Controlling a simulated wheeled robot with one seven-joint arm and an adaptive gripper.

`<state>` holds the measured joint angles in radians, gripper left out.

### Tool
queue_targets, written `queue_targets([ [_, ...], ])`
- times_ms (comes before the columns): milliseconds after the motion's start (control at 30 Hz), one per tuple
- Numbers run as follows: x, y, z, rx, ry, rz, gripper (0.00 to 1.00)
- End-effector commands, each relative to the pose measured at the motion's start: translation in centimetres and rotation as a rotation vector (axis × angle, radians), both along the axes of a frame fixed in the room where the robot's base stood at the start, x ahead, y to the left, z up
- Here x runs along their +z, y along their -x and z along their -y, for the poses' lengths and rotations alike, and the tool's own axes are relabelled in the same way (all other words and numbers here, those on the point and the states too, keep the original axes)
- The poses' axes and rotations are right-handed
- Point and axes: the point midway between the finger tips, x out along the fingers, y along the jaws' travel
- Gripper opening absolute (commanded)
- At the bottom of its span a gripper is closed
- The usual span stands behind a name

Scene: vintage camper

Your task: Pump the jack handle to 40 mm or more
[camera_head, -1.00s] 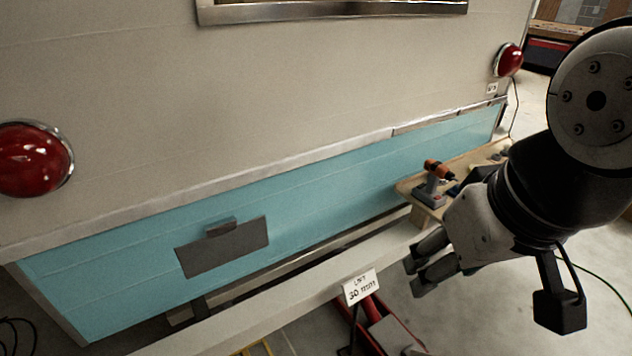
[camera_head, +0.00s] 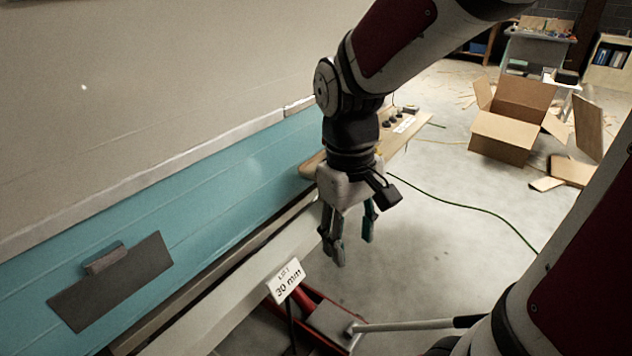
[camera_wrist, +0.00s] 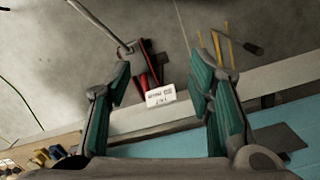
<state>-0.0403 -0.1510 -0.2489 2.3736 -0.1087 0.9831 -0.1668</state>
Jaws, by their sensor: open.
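The red floor jack (camera_head: 302,312) is on the floor beside the camper's lower beam and partly under it. Its grey handle (camera_head: 410,325) extends to the right and ends in a black grip (camera_head: 468,321) beside my dark arm part. A white sign (camera_head: 287,280) above the jack reads "LIFT 30 mm". My gripper (camera_head: 352,240) is open and empty, pointing down above the jack and apart from the handle. In the wrist view, the jack (camera_wrist: 148,66), handle (camera_wrist: 97,22) and upside-down sign (camera_wrist: 160,95) show beyond the open fingers.
The camper's turquoise side (camera_head: 180,200) and pale beam (camera_head: 235,290) run along the left. A wooden shelf (camera_head: 312,167) sits behind my gripper. A green cable (camera_head: 470,208) crosses the floor. An open cardboard box (camera_head: 510,125) stands at the back right; the floor between is mostly clear.

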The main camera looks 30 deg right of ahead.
Motion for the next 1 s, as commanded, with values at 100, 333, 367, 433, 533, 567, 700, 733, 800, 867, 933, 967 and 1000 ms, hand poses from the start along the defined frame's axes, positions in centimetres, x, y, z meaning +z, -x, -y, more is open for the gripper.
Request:
queue_targets([
  [100,-4.2,-1.4,1.7,0.004,0.019,-0.094,0.48],
  [333,-11.1,-2.8,5.2,0.015,0.065,-0.264,0.48],
  [367,-12.0,-2.9,5.6,0.017,0.072,-0.287,0.48],
  [433,-14.1,-3.1,6.8,0.023,0.089,-0.340,0.48],
  [533,-17.1,-3.2,8.5,0.032,0.115,-0.416,0.48],
  [567,-17.9,-3.1,9.0,0.034,0.122,-0.440,0.48],
  [700,-21.9,-2.8,11.4,0.051,0.163,-0.550,0.48],
  [733,-22.7,-2.7,12.0,0.055,0.172,-0.574,0.48],
  [800,-24.5,-2.4,13.2,0.064,0.194,-0.630,0.48],
  [867,-26.0,-2.1,14.3,0.075,0.213,-0.679,0.48],
  [933,-27.7,-1.7,15.6,0.087,0.237,-0.736,0.48],
  [967,-28.4,-1.5,16.2,0.092,0.247,-0.761,0.48],
  [1000,-29.3,-1.3,16.9,0.100,0.260,-0.794,0.48],
])
